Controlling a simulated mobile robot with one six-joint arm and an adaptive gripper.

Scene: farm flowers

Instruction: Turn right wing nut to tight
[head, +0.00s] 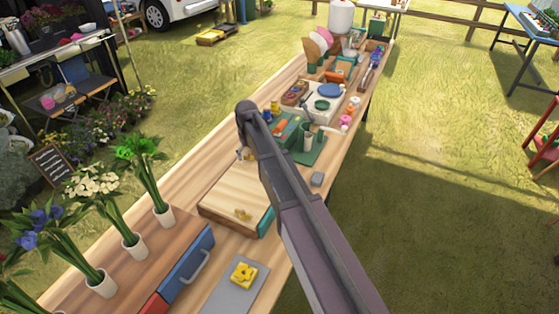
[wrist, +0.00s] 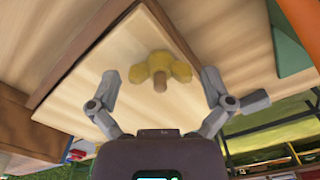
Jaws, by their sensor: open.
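A brass-yellow wing nut (wrist: 160,68) with a brown bolt end sits on a pale wooden board (wrist: 85,85), near a corner, in the wrist view. My gripper (wrist: 160,84) is open, one finger on each side of the nut and apart from it. Nothing is between the fingers but the nut and board beyond.
The long wooden table (head: 185,185) carries flower vases (head: 134,245) at front left. A blue drawer front with a handle (head: 187,266) and a grey plate with a yellow piece (head: 243,273) are at the front. Tools and bowls crowd the far end. Grass is open to the right.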

